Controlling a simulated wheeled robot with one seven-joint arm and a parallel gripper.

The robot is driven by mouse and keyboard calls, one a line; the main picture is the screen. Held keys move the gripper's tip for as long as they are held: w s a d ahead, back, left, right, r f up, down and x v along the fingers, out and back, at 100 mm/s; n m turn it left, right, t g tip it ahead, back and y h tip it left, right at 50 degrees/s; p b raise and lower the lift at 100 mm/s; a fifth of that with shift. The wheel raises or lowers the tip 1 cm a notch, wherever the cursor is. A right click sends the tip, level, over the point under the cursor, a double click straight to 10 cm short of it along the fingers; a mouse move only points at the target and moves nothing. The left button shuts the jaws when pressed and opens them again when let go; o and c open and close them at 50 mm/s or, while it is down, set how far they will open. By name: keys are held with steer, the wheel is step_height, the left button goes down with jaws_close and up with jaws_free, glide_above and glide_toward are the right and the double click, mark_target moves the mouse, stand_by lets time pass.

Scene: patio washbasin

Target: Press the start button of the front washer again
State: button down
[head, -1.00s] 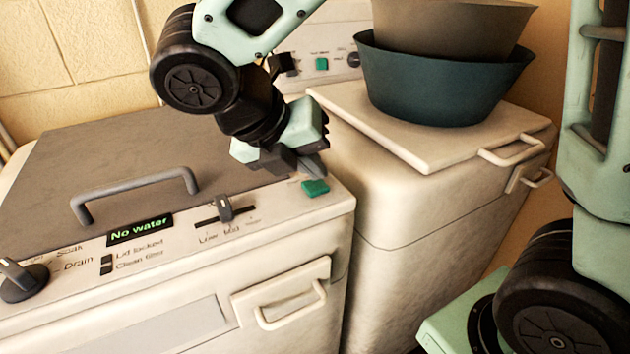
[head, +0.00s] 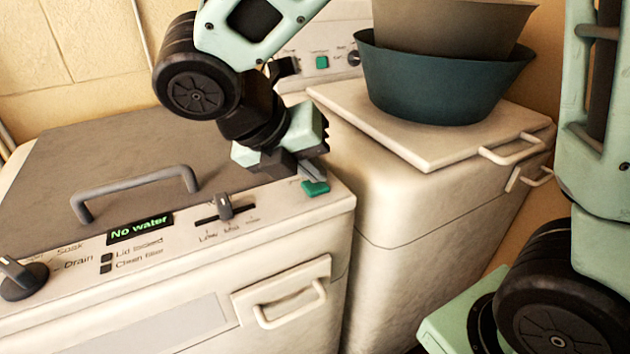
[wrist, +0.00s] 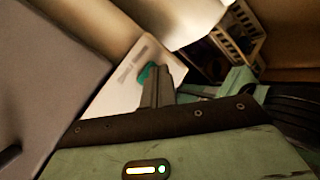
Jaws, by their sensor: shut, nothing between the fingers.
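The front washer (head: 190,270) is cream, with a grey lid and a lit display (head: 140,228) reading "No water". Its green start button (head: 316,188) sits at the right end of the panel. My gripper (head: 313,173) is shut and empty, pointing down at the button's back edge. In the head view its fingertips overlap the back of the button. In the wrist view the shut fingers (wrist: 158,88) partly cover the green button (wrist: 146,74). I cannot tell whether the tips touch it or whether it is pressed in.
A slider (head: 224,206) stands on the panel left of the button, and a knob (head: 22,277) is at far left. The lid handle (head: 135,188) sticks up. Behind on the right, a second washer (head: 440,200) carries two stacked basins (head: 440,80).

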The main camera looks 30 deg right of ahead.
mark_target(312, 187)
stand_by(0.9)
steer(key=shift+r+p, duration=0.8)
steer(key=shift+p, duration=0.4)
step_height(312, 187, up, 5)
steer(key=p, duration=0.6)
